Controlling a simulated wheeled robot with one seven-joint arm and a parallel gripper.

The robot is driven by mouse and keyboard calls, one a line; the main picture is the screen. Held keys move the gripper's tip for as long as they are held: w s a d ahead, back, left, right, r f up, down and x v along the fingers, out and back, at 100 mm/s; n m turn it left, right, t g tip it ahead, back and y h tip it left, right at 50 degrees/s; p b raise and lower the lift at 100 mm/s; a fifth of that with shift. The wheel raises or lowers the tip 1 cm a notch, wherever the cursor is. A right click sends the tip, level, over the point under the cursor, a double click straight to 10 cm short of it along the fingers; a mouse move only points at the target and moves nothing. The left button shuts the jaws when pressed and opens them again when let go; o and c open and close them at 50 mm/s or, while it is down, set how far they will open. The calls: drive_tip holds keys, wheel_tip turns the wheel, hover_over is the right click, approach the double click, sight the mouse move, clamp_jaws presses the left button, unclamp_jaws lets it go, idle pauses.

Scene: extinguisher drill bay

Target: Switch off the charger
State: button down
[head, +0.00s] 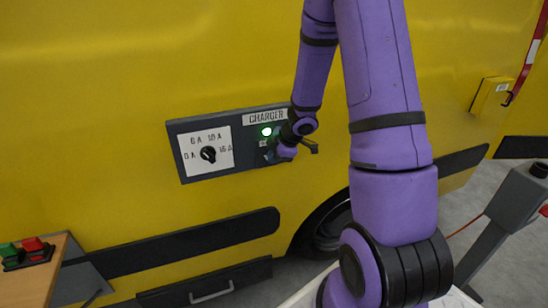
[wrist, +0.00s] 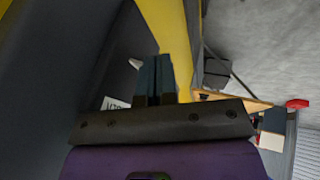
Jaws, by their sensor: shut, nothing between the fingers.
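The charger panel (head: 245,145) is a dark box on the yellow vehicle side, labelled CHARGER (head: 266,117). A green light (head: 267,132) glows under the label. A black rotary knob (head: 208,154) sits on a white scale plate (head: 222,160) marked in amps. My gripper (head: 271,155) is at the panel's right part, just below the light, and covers what is there. In the wrist view the two fingers (wrist: 155,60) are together and empty. A small pale piece (wrist: 135,63) sticks out beside them; I cannot tell whether they touch it.
A wooden top (head: 38,275) with a green and red button box (head: 28,252) stands at lower left. Black bumper strips (head: 180,243) run below the panel. A yellow box (head: 491,97) is on the vehicle at right, and a grey post (head: 505,210) stands at far right.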

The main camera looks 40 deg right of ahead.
drive_tip(key=shift+w+f, duration=0.2)
drive_tip(key=shift+f, duration=0.35)
drive_tip(key=shift+w+d+r, duration=0.1)
drive_tip(key=shift+w+r, duration=0.05)
drive_tip(key=shift+r, duration=0.8)
